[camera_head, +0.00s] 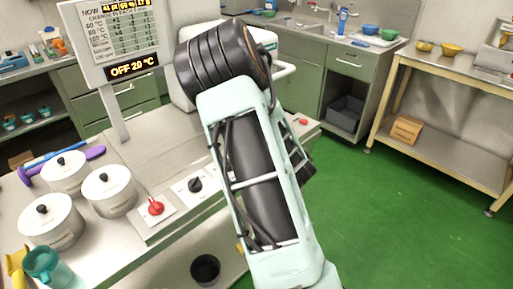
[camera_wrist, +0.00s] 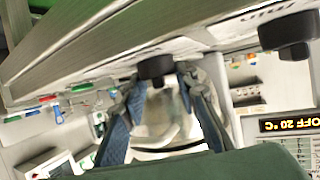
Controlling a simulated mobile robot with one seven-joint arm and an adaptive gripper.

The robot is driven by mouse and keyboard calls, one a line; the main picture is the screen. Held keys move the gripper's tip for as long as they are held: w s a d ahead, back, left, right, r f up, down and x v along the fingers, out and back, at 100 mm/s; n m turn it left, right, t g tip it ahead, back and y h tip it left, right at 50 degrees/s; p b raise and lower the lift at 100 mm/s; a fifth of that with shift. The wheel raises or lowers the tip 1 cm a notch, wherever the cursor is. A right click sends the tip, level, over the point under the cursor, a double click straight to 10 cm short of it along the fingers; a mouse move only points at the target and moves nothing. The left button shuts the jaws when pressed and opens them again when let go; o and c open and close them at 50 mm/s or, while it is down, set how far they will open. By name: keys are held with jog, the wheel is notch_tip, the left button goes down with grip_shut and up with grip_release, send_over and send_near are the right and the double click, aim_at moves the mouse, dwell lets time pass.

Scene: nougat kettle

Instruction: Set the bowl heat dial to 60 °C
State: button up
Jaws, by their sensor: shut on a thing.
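In the wrist view a black dial (camera_wrist: 155,68) sits between the two fingertips of my gripper (camera_wrist: 161,76), which is shut on it. A second black dial (camera_wrist: 288,33) stands off to the right there, with lettering on the panel beside it. In the head view my arm hides my gripper and the dial it holds. The held dial's marks cannot be read.
Several white lidded pots (camera_head: 110,190) stand on the left of the counter. A teal cup (camera_head: 45,264) is at the front left. A sign board (camera_head: 120,35) rises on a post behind. Green floor (camera_head: 390,215) is clear to the right.

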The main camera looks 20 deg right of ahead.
jog(key=n+y, duration=0.2)
jog(key=y, duration=0.1)
jog(key=n+y, duration=0.1)
jog(key=shift+d+n+g, duration=0.3)
jog(key=shift+n, duration=0.1)
jog(key=n+g+y+p, duration=0.2)
jog(key=n+g+y, duration=0.1)
jog(key=n+y, duration=0.2)
jog(key=shift+w+y, duration=0.1)
jog(key=shift+y, duration=0.3)
jog(key=n+g+y, duration=0.1)
jog(key=n+g, duration=0.1)
jog(key=n+g+y, duration=0.1)
jog(key=n+g, duration=0.1)
jog(key=shift+f+y, duration=0.15)
jog(key=shift+y, duration=0.15)
jog(key=shift+n+g+y+b, duration=0.35)
jog(key=shift+n+g+y, duration=0.15)
jog(key=shift+n+g, duration=1)
jog(key=shift+a+n+g, duration=0.1)
jog(key=shift+n+g, duration=0.3)
jog(key=o, duration=1.1)
jog(key=shift+o, duration=0.2)
jog(key=shift+w, duration=0.1)
jog(key=shift+v, duration=2.65)
